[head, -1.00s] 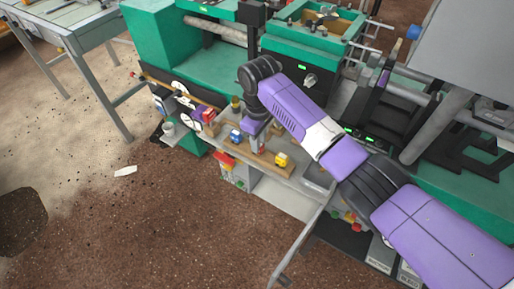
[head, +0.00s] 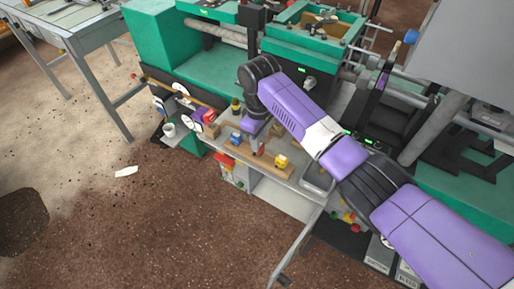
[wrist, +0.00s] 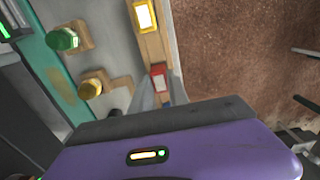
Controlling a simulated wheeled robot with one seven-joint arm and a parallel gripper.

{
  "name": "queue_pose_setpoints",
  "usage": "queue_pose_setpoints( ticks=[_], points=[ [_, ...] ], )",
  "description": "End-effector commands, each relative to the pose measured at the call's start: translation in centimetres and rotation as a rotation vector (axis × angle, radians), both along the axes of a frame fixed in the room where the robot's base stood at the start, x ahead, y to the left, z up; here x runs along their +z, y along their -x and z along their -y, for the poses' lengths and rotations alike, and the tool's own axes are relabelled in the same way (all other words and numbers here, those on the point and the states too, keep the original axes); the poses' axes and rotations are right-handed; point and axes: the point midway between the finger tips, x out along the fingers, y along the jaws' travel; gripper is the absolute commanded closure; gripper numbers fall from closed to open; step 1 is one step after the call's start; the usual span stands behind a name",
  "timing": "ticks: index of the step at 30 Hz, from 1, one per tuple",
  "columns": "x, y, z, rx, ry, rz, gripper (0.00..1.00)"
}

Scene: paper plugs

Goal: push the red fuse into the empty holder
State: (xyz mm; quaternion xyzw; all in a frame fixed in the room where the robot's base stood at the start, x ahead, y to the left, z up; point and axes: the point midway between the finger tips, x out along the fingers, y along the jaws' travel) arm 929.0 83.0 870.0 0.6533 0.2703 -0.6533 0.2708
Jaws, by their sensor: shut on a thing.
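The red fuse (wrist: 158,78) shows in the wrist view between my grey fingertips, over a wooden strip (wrist: 154,50). My gripper (wrist: 160,92) is shut on it. In the head view my gripper (head: 255,148) points down at the wooden rack (head: 263,165), between a blue fuse (head: 236,137) and a yellow fuse (head: 281,161). The yellow one also shows in the wrist view (wrist: 145,15). My fingers hide the empty holder and the red fuse's lower end, so I cannot tell whether it is seated.
A green knob (wrist: 62,40) and a yellow knob (wrist: 92,86) stand on wooden blocks beside the strip. Green machinery (head: 215,65) stands behind the rack. A white cup (head: 169,129) is at the left. The brown floor in front is open.

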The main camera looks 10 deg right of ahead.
Motion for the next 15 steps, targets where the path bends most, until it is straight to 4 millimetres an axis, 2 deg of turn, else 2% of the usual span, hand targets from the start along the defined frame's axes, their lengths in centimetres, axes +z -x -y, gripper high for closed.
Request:
queue_pose_setpoints(
  ticks=[15],
  points=[
    [2.6, 0.0, 0.0, 0.001, -0.001, 0.0, 1.0]
  ],
)
